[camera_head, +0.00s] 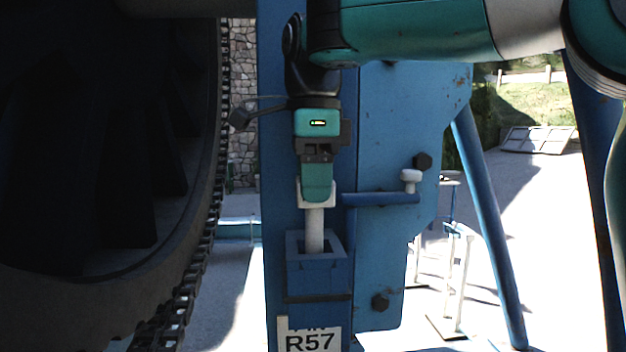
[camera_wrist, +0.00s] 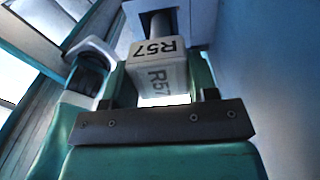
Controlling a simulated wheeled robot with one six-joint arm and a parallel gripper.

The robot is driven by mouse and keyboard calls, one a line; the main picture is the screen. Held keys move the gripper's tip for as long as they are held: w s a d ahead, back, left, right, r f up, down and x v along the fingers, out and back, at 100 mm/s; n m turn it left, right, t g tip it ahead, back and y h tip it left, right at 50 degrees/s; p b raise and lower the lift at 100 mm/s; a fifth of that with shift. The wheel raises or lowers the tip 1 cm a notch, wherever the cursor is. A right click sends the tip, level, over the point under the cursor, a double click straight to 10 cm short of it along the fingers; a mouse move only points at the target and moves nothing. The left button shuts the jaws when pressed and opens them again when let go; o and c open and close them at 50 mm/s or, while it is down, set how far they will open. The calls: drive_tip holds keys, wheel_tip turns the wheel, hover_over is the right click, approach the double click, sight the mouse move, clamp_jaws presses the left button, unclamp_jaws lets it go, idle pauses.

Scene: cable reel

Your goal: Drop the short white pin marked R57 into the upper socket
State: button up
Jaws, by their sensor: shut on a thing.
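The white pin (camera_head: 314,228) hangs upright below my gripper (camera_head: 317,190). My gripper is shut on the pin's block-shaped head. In the wrist view the head of the pin (camera_wrist: 158,76), marked R57, sits between the two green fingers of my gripper (camera_wrist: 160,88). The pin's grey-white shaft runs down into the square mouth of the blue socket (camera_head: 316,276), and its lower end is hidden by the front rim. The head is clearly above the rim. The socket's mouth also shows in the wrist view (camera_wrist: 201,22).
A plate reading R57 (camera_head: 309,341) is below the socket. A blue bar (camera_head: 370,198) with a small white knob (camera_head: 411,176) juts out at right. A large dark reel (camera_head: 110,285) with a chain fills the left. A blue plate (camera_head: 395,130) stands behind.

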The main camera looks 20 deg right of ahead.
sight(313, 224)
drive_tip(key=shift+f+b, duration=2.45)
drive_tip(key=shift+f, duration=0.1)
drive_tip(key=shift+f, duration=0.2)
drive_tip(key=shift+f+b, duration=0.35)
drive_tip(key=shift+b, duration=0.2)
drive_tip(key=o, duration=1.3)
